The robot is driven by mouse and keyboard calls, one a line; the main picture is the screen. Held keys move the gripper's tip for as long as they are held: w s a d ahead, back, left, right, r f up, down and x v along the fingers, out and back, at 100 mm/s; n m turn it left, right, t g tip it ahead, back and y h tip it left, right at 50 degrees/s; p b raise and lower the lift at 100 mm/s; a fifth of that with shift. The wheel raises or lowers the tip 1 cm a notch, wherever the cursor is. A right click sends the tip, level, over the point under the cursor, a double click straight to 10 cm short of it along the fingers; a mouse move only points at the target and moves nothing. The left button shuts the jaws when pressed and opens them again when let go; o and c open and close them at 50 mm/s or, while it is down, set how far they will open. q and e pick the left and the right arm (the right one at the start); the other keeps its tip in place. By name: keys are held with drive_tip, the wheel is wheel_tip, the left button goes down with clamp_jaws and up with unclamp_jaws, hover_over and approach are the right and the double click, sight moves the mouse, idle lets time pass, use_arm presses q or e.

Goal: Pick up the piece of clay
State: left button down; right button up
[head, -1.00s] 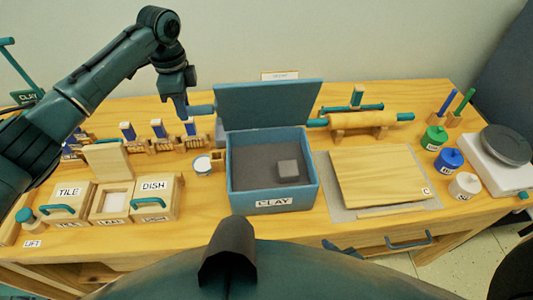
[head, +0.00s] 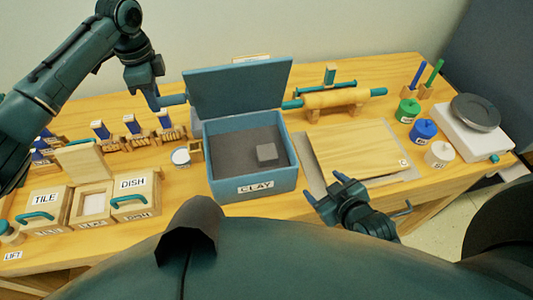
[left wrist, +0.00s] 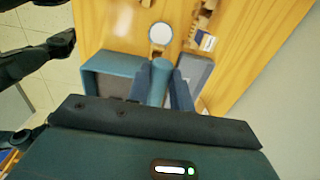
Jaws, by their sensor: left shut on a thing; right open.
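The piece of clay (head: 267,152) is a small grey block. It lies on the floor of the blue box labelled CLAY (head: 254,186), toward its right side. The box lid (head: 238,88) stands open at the back. My left gripper (head: 160,101) is shut on the teal lid handle (head: 174,100) at the lid's left edge. The handle also shows between the fingers in the left wrist view (left wrist: 160,80). My right gripper (head: 324,188) is open and empty, low in front of the wooden board, right of the box and apart from the clay.
The wooden board (head: 355,155) lies right of the box, with a rolling pin (head: 335,98) on a stand behind it. Colored jars (head: 423,130) and a scale (head: 475,113) stand at the right. TILE and DISH boxes (head: 131,190) and a small round cup (head: 181,157) are left.

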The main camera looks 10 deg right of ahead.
drive_tip(key=w+d+r+m+g+y, duration=0.1)
drive_tip(key=w+r+m, duration=0.1)
drive_tip(key=w+m, duration=0.35)
drive_tip(key=w+r+m+g+y, duration=0.1)
drive_tip(key=w+r+m, duration=0.2)
drive_tip(key=w+m, duration=0.3)
wheel_tip(320, 180, up, 4)
drive_tip(key=m+g+y, duration=0.1)
drive_tip(key=m+g, duration=0.8)
drive_tip(key=m, duration=0.2)
hover_over(266, 155)
drive_tip(key=d, duration=0.5)
drive_tip(key=x, duration=0.4)
drive_tip(key=a+x, duration=0.1)
drive_tip(key=x, duration=0.3)
drive_tip(key=shift+s+a+r, duration=0.1)
drive_tip(key=shift+s+r, duration=0.1)
drive_tip(key=shift+r, duration=0.1)
drive_tip(key=c, duration=1.2)
drive_tip(key=shift+o, duration=0.2)
drive_tip(key=shift+r, duration=0.15)
